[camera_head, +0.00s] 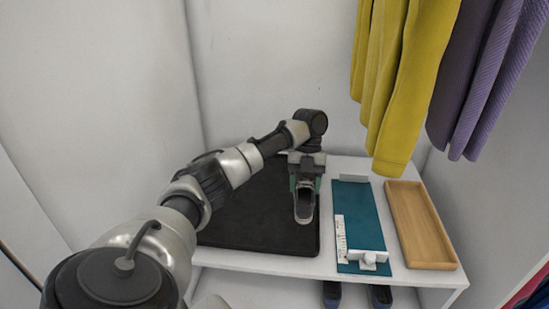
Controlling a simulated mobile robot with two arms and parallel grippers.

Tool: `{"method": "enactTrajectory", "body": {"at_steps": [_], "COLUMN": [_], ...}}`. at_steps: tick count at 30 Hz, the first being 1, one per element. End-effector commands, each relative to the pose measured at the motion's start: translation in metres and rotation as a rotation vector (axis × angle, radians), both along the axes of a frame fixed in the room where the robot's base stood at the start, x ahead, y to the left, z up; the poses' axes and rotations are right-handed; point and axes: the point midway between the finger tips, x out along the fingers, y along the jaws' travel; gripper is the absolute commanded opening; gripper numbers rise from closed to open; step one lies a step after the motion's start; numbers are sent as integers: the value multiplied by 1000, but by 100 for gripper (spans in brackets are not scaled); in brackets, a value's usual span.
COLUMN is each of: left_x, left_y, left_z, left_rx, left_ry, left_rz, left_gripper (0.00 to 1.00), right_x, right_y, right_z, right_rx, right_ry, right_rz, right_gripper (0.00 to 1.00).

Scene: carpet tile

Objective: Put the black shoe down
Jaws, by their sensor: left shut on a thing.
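A dark shoe (304,207) with a pale rim around its opening shows in the head view, at the right part of the black mat (245,222). My left gripper (305,180) reaches down from above and is shut on the shoe at its far end. The wrist and gripper hide that end of the shoe. I cannot tell whether the sole touches the mat. My right gripper is not in view.
A teal board (359,215) with a white scale and slider lies right of the mat. A wooden tray (420,225) is beyond it. Yellow (402,85) and purple (480,80) garments hang above the right side. Dark shoes (380,296) stand below the white shelf (300,265). The mat's left part is clear.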

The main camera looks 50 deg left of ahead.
Motion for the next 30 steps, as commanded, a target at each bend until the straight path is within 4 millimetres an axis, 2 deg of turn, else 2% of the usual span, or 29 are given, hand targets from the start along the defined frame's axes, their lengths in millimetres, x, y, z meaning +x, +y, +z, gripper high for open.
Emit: {"method": "enactTrajectory", "body": {"at_steps": [4,6,11,18,29,30], "left_x": [-1,-1,0,-1,-1,-1], "left_y": [0,0,0,-1,0,0], "left_z": [-27,-39,-54,-92,-97,-97], "left_rx": [1,0,-1,0,0,0], "left_ry": [4,3,1,2,0,0], "left_rz": [-2,-1,-2,-2,-1,-1], "left_gripper": [30,30,30,29,29,59], "right_x": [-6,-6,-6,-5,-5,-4], "right_y": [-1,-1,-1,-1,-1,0], "right_z": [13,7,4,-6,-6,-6], "right_rx": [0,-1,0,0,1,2], "right_ry": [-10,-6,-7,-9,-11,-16], "right_rz": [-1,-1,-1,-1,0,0], "right_gripper": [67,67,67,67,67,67]}}
